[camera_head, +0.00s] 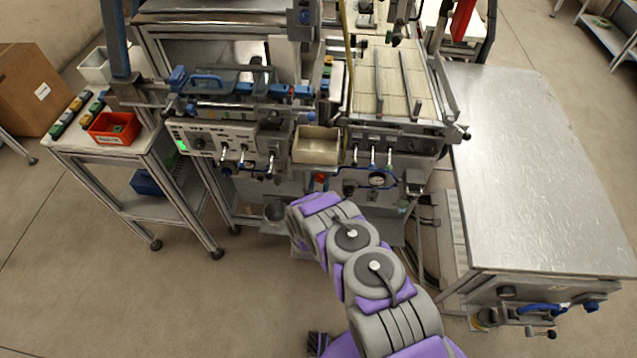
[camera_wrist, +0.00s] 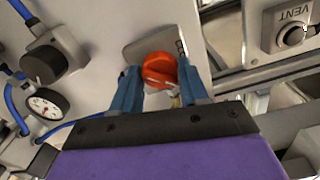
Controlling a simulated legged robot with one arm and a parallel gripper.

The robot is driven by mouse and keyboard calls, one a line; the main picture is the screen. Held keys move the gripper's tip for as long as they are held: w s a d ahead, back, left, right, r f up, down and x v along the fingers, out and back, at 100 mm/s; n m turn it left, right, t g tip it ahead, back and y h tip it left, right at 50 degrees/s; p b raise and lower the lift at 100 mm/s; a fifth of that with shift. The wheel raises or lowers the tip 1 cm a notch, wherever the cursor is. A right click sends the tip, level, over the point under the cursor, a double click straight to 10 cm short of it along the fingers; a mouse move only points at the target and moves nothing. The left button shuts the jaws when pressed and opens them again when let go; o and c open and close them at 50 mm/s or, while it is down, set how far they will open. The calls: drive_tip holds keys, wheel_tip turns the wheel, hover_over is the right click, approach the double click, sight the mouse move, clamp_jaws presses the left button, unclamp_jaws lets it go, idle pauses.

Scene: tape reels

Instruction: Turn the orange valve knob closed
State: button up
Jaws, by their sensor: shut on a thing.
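The orange valve knob (camera_wrist: 158,68) is round and sits on a light grey panel (camera_wrist: 102,50), in the upper middle of the wrist view. My gripper (camera_wrist: 160,80) has its two blue fingers on either side of the knob, shut on it. In the head view a small orange-red spot (camera_head: 320,178) shows on the machine front just beyond the end of my arm.
In the wrist view a black knob (camera_wrist: 44,64), a gauge (camera_wrist: 47,104) and blue hoses are at the left; a VENT button (camera_wrist: 292,35) is at the upper right. In the head view a metal table (camera_head: 535,165) stands right, and a red bin (camera_head: 113,128) left.

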drive_tip(key=n, duration=0.4)
drive_tip(key=n+b, duration=0.1)
drive_tip(key=n, duration=0.4)
drive_tip(key=shift+s+a+f, duration=0.1)
drive_tip(key=shift+f, duration=0.1)
idle(0.5)
drive_tip(key=o, duration=1.1)
drive_tip(key=shift+a, duration=0.1)
drive_tip(key=shift+c, duration=0.2)
drive_tip(key=shift+r, duration=0.1)
